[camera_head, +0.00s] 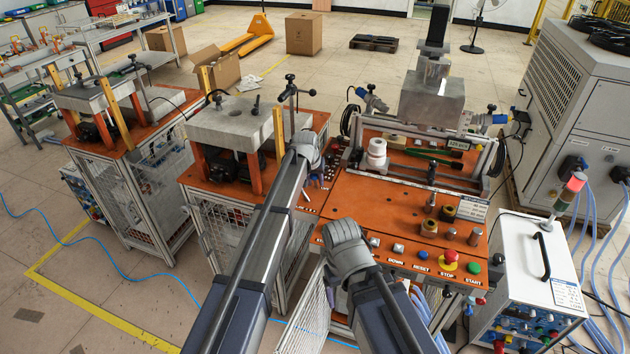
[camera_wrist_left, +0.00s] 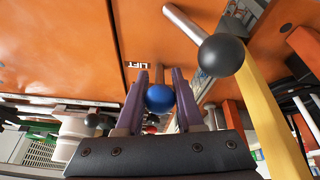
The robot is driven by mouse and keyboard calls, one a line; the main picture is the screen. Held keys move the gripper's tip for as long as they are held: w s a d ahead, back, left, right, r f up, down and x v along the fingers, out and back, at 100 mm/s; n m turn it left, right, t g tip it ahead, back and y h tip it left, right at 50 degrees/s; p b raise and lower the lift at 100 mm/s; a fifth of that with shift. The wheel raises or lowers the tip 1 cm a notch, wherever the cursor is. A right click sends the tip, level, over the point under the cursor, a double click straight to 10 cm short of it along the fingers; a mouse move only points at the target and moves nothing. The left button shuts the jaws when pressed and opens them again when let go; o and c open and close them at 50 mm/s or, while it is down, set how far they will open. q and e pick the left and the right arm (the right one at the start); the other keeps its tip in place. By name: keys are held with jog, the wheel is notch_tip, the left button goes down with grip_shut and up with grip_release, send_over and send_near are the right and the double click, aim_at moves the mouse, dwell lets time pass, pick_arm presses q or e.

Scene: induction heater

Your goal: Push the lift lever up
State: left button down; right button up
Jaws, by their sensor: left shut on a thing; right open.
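The lift lever's blue ball knob (camera_wrist_left: 160,98) is between the two purple fingers of my left gripper (camera_wrist_left: 159,84) in the left wrist view. A white LIFT label (camera_wrist_left: 138,65) is on the orange panel just past the fingertips. In the head view my left gripper (camera_head: 312,168) is at the left side of the orange workstation, and the knob is not clear there. My right gripper (camera_head: 346,240) is in front of the workstation's front edge; it is open, though its fingers are hard to make out.
A black ball on a silver rod (camera_wrist_left: 222,55) stands close right of my left gripper. A yellow bar (camera_wrist_left: 268,120) is beyond it. The orange bench top (camera_head: 385,210) carries small metal parts, with RESET, STOP and START buttons (camera_head: 450,257) at its front. A grey press block (camera_head: 432,97) stands behind.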

dwell(0.9)
pick_arm(q)
jog(key=shift+w+d+r+g+p, duration=0.15)
jog(key=shift+w+r+g+p, duration=0.15)
jog(key=shift+w+g+p, duration=0.35)
jog(key=shift+w+g+y+p, duration=0.2)
jog(key=shift+g+y+p, duration=0.1)
jog(key=shift+g, duration=0.15)
jog(key=shift+w+d+f+g+y, duration=0.15)
jog(key=shift+w+g+y, duration=0.2)
jog(key=shift+g, duration=1.25)
jog(key=shift+s+y, duration=0.1)
jog(key=shift+y, duration=0.15)
jog(key=c, duration=0.6)
grip_release()
